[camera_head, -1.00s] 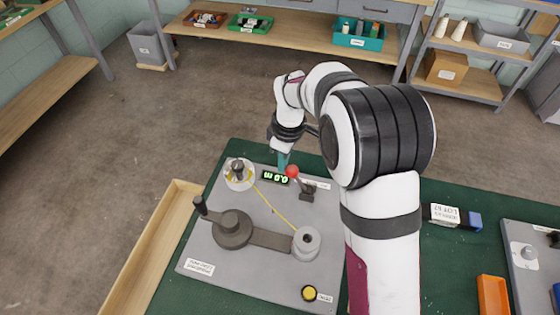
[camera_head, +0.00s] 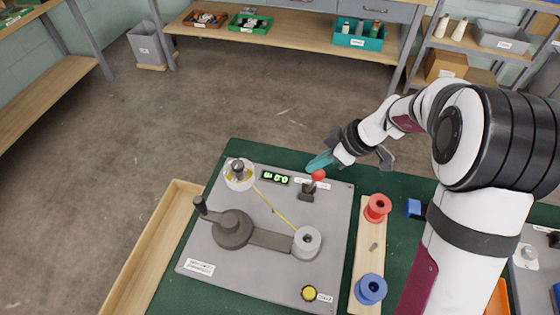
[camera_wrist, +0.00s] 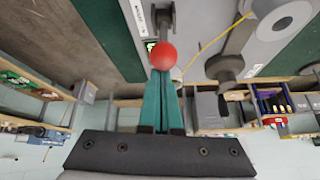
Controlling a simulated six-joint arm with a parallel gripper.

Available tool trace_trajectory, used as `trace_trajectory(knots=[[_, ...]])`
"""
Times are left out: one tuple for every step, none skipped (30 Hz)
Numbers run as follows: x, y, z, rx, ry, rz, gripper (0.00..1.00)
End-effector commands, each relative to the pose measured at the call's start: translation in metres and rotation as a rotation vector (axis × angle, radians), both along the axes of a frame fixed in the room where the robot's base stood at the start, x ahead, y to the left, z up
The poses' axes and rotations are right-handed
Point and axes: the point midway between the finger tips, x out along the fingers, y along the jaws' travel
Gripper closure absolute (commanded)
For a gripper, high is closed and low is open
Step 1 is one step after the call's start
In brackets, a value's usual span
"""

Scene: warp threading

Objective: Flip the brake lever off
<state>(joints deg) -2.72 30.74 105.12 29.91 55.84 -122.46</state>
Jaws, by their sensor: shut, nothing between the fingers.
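The brake lever has a red ball knob (camera_head: 318,175) on a short stalk over a dark base (camera_head: 306,195), on the grey winding panel (camera_head: 215,275). The lever leans to the right in the head view. My gripper (camera_head: 309,168), with teal fingers, is shut and empty at the knob's far left side. In the wrist view the red knob (camera_wrist: 163,56) sits right at the tips of the teal fingers (camera_wrist: 161,80). I cannot tell whether they touch.
The panel also carries a crank (camera_head: 232,227), a yellow-thread spool (camera_head: 239,172), a grey spool (camera_head: 307,242), a green-lit counter (camera_head: 275,178) and a yellow button (camera_head: 309,293). Red (camera_head: 377,207) and blue (camera_head: 371,288) spools stand on a wooden strip to the right.

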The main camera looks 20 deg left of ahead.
Motion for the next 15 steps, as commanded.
trace_trajectory(knots=[[0.000,-0.005,-0.001,-0.001,0.001,-0.001,1.00],[0.000,-0.008,-0.001,-0.001,0.001,-0.002,1.00],[0.000,-0.012,-0.002,-0.001,0.002,-0.001,1.00],[0.000,-0.015,-0.002,-0.002,0.002,0.000,1.00],[0.000,-0.017,-0.003,-0.002,0.001,0.001,1.00],[0.000,-0.021,-0.003,-0.002,0.000,0.000,1.00],[0.000,-0.023,-0.004,-0.002,0.000,0.000,1.00],[0.000,-0.025,-0.004,-0.003,0.001,0.001,1.00],[0.000,-0.028,-0.005,-0.003,0.001,0.002,1.00],[0.000,-0.030,-0.006,-0.002,0.001,0.001,1.00],[0.000,-0.031,-0.006,-0.002,0.001,0.001,1.00],[0.000,-0.034,-0.007,-0.002,0.001,0.001,1.00],[0.000,-0.035,-0.007,-0.002,0.001,0.001,1.00],[0.000,-0.036,-0.008,-0.003,0.001,0.001,1.00],[0.000,-0.038,-0.009,-0.003,0.001,0.002,1.00]])
